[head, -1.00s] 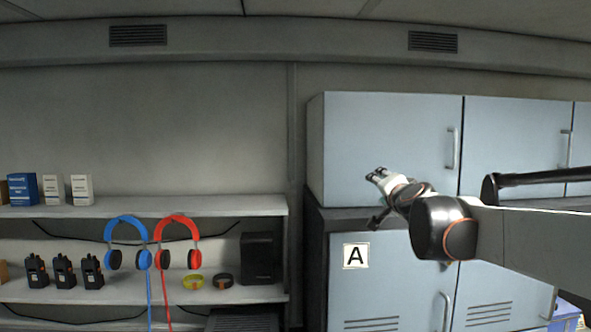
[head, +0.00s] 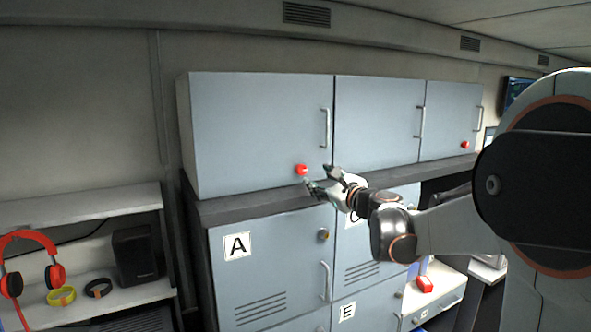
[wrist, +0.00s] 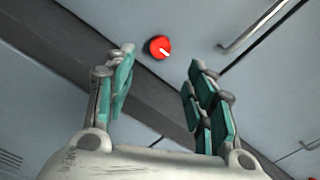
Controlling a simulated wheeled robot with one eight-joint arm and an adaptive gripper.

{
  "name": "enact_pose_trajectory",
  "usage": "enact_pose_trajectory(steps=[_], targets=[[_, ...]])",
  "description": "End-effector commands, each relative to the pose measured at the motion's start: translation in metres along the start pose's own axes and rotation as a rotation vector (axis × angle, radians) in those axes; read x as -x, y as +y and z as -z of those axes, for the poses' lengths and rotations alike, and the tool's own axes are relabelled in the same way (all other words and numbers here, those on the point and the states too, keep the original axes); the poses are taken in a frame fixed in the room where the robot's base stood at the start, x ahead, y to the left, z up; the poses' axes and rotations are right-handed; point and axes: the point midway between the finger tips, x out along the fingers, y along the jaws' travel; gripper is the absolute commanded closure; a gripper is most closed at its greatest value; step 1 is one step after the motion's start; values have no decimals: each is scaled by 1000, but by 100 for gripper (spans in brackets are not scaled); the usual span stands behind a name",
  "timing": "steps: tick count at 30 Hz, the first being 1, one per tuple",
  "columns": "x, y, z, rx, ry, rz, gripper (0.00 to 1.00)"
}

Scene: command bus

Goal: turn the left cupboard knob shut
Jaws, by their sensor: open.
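The left cupboard knob (head: 301,170) is a round red knob low on the right side of the left upper cupboard door (head: 255,130). In the wrist view the red knob (wrist: 159,47) shows a white mark pointing to the lower right. My gripper (head: 322,178) is open and empty, close to the knob and just to its right in the head view. In the wrist view my gripper's fingers (wrist: 160,85) stand apart, with the knob ahead of and between them. I see no contact.
Another red knob (head: 465,145) is on the far right upper door. A door handle (head: 325,128) stands out near the left knob. A dark ledge (head: 240,208) runs below the upper cupboards, above lower locker A (head: 238,246). Shelves with headphones (head: 30,262) stand at the left.

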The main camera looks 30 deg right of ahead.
Motion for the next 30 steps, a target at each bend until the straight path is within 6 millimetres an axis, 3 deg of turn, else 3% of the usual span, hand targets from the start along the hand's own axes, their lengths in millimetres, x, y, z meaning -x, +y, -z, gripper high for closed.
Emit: enact_pose_trajectory(steps=[9, 15, 21, 30], targets=[[-60, 0, -2, 2, 0, -1, 50], [-88, -1, -1, 3, 1, 0, 50], [-101, 0, -1, 3, 1, 0, 50], [-103, 0, 0, 3, 1, 1, 50]])
